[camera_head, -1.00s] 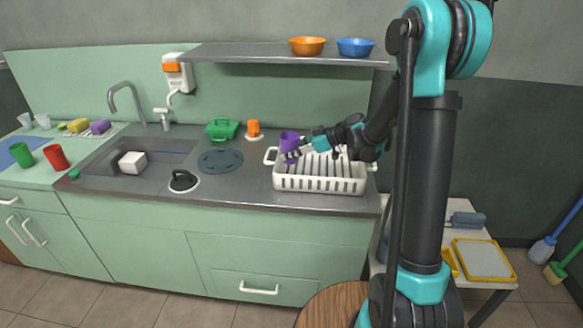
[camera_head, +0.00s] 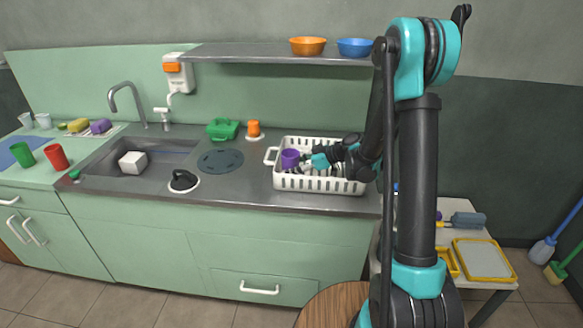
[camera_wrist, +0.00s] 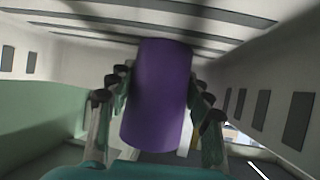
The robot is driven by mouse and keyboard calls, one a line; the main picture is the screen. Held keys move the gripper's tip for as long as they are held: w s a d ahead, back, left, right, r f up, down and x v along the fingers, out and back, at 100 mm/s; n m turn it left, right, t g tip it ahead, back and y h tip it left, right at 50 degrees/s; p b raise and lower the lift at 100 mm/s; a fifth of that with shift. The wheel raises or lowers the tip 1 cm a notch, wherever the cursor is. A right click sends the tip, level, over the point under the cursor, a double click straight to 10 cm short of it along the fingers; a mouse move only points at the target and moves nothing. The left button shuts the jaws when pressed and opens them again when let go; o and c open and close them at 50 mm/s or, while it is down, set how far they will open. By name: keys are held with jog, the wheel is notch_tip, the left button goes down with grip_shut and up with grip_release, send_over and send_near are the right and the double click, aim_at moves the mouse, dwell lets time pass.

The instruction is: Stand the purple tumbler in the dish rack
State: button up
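The purple tumbler (camera_head: 290,158) is inside the left part of the white dish rack (camera_head: 320,183), upright as far as the head view shows. In the wrist view the tumbler (camera_wrist: 160,95) fills the middle, between the two fingers of my gripper (camera_wrist: 158,108). My gripper (camera_head: 305,160) reaches in from the right, low among the rack walls. The fingers lie along both sides of the tumbler and appear closed on it. The slotted rack wall and floor (camera_wrist: 60,35) surround it in the wrist view. The tumbler's base is hidden by the rack's front wall.
A steel shelf (camera_head: 280,53) with an orange bowl (camera_head: 308,46) and a blue bowl (camera_head: 355,47) hangs above the rack. The sink (camera_head: 130,165) is further left.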

jog(key=o, duration=0.4)
jog(key=shift+r, duration=0.1)
jog(key=v, duration=1.2)
jog(key=shift+s, duration=0.1)
